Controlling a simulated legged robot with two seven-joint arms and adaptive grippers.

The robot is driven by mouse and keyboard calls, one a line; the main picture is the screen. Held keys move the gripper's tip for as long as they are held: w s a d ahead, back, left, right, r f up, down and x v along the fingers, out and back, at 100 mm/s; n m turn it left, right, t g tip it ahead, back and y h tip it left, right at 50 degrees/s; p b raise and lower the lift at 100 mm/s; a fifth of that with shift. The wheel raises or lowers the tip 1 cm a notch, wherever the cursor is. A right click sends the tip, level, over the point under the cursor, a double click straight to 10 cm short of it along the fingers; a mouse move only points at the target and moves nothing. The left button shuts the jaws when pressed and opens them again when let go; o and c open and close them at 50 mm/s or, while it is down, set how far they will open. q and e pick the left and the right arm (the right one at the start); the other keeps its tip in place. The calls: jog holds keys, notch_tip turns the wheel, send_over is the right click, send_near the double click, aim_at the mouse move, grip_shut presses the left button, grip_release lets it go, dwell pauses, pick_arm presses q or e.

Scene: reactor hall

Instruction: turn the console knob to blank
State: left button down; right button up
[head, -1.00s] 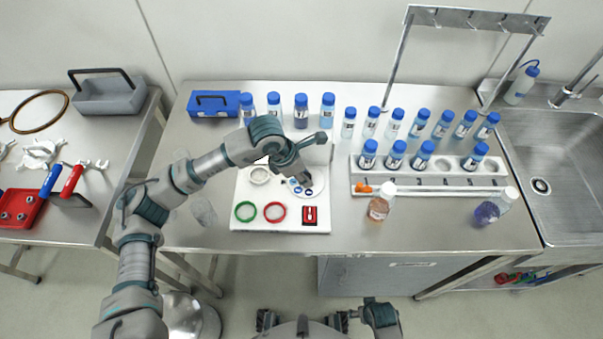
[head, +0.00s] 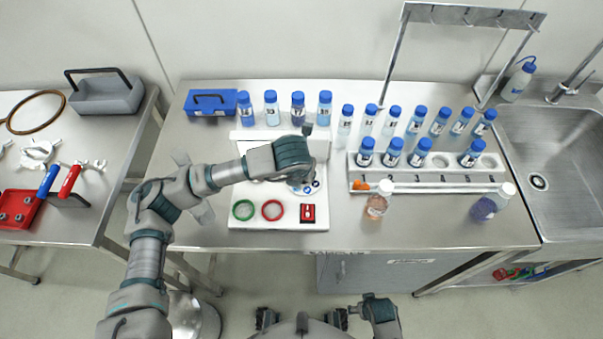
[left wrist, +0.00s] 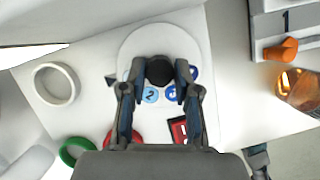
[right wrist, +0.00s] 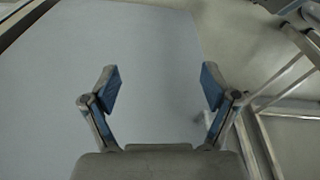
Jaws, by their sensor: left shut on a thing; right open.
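The white console (head: 290,222) stands on the bench in the head view. Its round white dial plate (left wrist: 140,42) carries blue numbered marks, with a 2 readable in the left wrist view. A black knob (left wrist: 159,70) rises from the dial. My left gripper (left wrist: 156,75) is shut on the knob, a finger on each side. The fingers hide part of the marks, and I cannot tell which one the knob points to. In the head view my left wrist covers the knob and most of the dial (head: 316,188). My right gripper (right wrist: 158,88) is open and empty, away from the console.
The console also bears a green ring (head: 243,210), a red ring (head: 272,210), a white ring (left wrist: 55,84) and a red switch (head: 308,213). A bottle rack (head: 430,186) and an orange bottle (head: 376,206) stand to its right. Several blue-capped bottles stand behind.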

pick_arm(q)
jog(key=shift+w+d+n+y, duration=0.1)
jog(key=shift+n+y, duration=0.3)
jog(key=shift+n, duration=0.6)
jog(key=n+y, duration=0.1)
jog(key=n, duration=0.1)
jog(key=shift+r+n, duration=0.1)
jog(key=shift+n, duration=0.7)
jog(key=shift+d+n+y+p, duration=0.1)
jog(key=shift+n+y+p, duration=0.35)
jog(key=shift+n, duration=0.45)
jog(key=n+y+p, duration=0.1)
jog(key=n, duration=0.1)
jog(key=n+g+p, duration=0.1)
jog(key=n, duration=0.1)
jog(key=shift+w+n+y, duration=0.15)
jog(key=shift+n+y, duration=0.15)
jog(key=shift+y, duration=0.05)
jog(key=shift+n, duration=0.3)
pick_arm(e)
notch_tip(320, 180, down, 9)
jog(key=s, duration=0.2)
jog(key=shift+s+r, duration=0.15)
jog(key=shift+s, duration=0.25)
jog(key=shift+d, duration=0.1)
